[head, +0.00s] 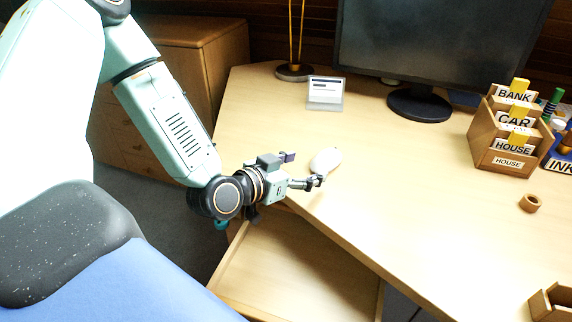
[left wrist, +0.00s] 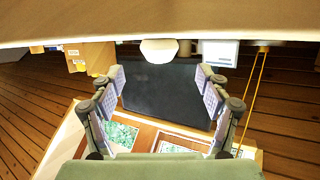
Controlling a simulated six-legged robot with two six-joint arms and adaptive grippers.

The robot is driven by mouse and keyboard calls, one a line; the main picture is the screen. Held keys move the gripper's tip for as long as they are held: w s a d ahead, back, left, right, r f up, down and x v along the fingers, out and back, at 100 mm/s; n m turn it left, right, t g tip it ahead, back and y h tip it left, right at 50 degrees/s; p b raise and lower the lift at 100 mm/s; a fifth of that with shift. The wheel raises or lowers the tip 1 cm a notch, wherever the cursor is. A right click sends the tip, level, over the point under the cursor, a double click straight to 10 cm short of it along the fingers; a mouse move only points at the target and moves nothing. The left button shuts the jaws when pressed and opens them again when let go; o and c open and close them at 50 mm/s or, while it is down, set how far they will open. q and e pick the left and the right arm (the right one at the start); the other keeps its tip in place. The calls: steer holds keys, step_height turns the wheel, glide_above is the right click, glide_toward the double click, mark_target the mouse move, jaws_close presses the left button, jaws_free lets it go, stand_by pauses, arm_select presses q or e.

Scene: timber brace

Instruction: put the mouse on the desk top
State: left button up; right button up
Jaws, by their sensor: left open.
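The white mouse (head: 325,160) rests on the light wooden desk top (head: 400,200), close to its left front edge. My left gripper (head: 312,182) is just beside the mouse, on its near side, at about desk height, with its fingers open. In the left wrist view, which is upside down, the mouse (left wrist: 159,50) sits on the desk surface (left wrist: 120,22) ahead of the open left gripper (left wrist: 165,88), and nothing is between the fingers. In the head view I cannot tell whether a fingertip touches the mouse. My right gripper is not in view.
An open, empty-looking drawer (head: 290,265) lies below the left gripper. A monitor (head: 440,40), a small card stand (head: 325,93) and a lamp base (head: 295,72) stand at the back. A labelled wooden sorter (head: 500,150) and a wooden ring (head: 530,203) are at right. The desk's middle is clear.

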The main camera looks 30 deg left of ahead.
arm_select(q)
steer(key=shift+p+v, duration=1.8)
steer(key=shift+v, duration=0.8)
steer(key=shift+r, duration=0.1)
steer(key=shift+s, duration=0.15)
